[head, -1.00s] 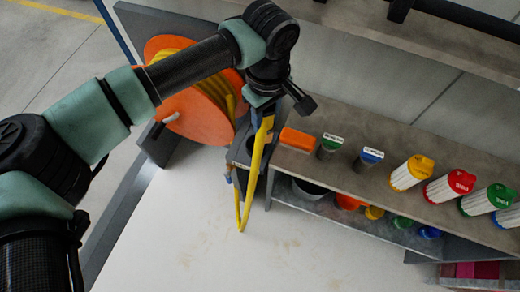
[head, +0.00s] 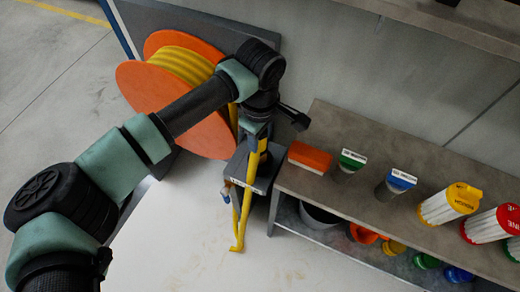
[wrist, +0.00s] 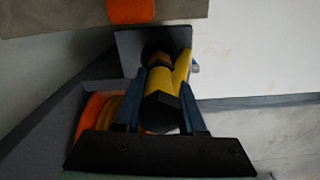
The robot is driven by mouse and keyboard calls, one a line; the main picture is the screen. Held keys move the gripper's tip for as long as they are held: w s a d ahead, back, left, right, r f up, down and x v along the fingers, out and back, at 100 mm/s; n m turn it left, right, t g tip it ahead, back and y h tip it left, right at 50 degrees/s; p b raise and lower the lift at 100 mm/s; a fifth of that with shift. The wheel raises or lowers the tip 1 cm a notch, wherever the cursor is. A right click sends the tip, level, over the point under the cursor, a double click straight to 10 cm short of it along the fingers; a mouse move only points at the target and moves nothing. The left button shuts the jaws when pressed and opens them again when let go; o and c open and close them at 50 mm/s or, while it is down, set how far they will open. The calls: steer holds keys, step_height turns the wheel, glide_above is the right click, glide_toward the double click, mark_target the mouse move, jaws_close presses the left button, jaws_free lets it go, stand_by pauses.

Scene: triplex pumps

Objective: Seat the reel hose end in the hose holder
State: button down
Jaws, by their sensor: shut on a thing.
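My gripper (head: 257,130), with blue fingers in the wrist view (wrist: 163,85), is shut on the yellow reel hose end (wrist: 182,70). A black fitting and a brownish tip show on the hose end. The grey hose holder (head: 237,172) stands at the left end of the bench, and my gripper is above it in the head view. In the wrist view the holder (wrist: 127,43) lies just beyond the tip, with a dark opening partly hidden by the hose end. I cannot tell whether the tip is inside the opening. The hose (head: 246,205) hangs in a loop in front of the holder.
The orange reel (head: 140,92) with yellow hose stands behind my arm at left. The bench (head: 330,190) right of the holder bears an orange block (head: 310,157), green- and blue-topped items and several capped filters. The pale floor in front is clear.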

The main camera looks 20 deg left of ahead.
mark_target(260, 151)
steer(key=shift+f+b, duration=0.4)
steer(key=shift+f, duration=1.3)
steer(key=shift+f, duration=0.15)
steer(key=c, duration=0.5)
jaws_free()
step_height(260, 151, up, 12)
steer(key=p, duration=0.2)
steer(key=shift+p, duration=0.3)
